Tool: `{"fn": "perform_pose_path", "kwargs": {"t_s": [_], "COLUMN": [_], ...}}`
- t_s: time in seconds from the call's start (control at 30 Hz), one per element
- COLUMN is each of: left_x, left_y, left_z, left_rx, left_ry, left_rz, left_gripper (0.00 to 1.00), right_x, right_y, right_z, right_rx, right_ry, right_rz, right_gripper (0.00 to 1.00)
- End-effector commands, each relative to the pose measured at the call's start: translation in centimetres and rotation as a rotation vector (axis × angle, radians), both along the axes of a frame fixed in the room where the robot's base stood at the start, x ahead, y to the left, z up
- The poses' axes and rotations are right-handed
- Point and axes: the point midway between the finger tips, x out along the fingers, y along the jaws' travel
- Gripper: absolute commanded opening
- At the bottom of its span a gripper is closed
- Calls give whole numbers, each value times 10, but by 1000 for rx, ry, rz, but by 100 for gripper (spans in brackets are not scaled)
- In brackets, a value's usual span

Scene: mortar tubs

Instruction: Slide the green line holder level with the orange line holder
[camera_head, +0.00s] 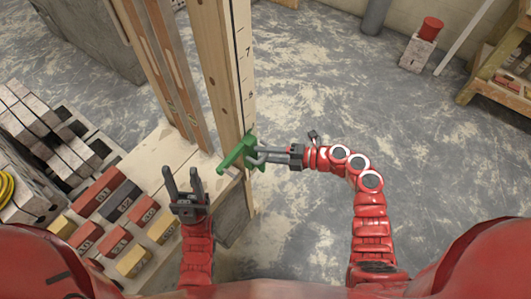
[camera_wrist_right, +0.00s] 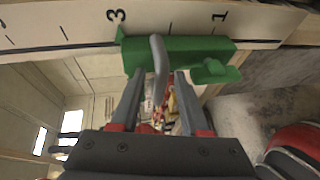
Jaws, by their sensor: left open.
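The green line holder (camera_head: 238,153) sits on the edge of the upright marked wooden board (camera_head: 238,60). In the right wrist view the holder (camera_wrist_right: 195,52) lies along the board's scale (camera_wrist_right: 70,25), between the marks 3 and 1. A grey curved bar (camera_wrist_right: 158,60) stands out from the holder. My right gripper (camera_head: 265,155) is at the holder, and its fingers (camera_wrist_right: 157,90) are apart, one on each side of the bar. My left gripper (camera_head: 183,180) is open and empty, pointing up, left of the holder. I see no orange line holder.
Numbered bricks (camera_head: 98,192) and grey blocks lie on pallets at the left. Another wooden post (camera_head: 165,70) stands left of the board. The concrete floor (camera_head: 320,100) to the right is mostly clear. A shelf (camera_head: 500,85) is at the far right.

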Motion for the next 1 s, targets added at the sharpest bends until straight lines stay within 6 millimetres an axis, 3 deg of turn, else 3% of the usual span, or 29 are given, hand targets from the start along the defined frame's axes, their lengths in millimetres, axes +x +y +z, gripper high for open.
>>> {"fn": "perform_pose_path", "kwargs": {"t_s": [0.03, 0.23, 1.0], "left_x": [0, 0, 0], "left_y": [0, 0, 0], "left_z": [0, 0, 0], "left_rx": [0, 0, 0], "left_ry": [0, 0, 0], "left_rz": [0, 0, 0], "left_gripper": [50, 50, 50], "right_x": [0, 0, 0], "right_y": [0, 0, 0], "right_z": [0, 0, 0], "right_rx": [0, 0, 0], "right_ry": [0, 0, 0], "right_rz": [0, 0, 0], "right_gripper": [35, 0, 0]}}
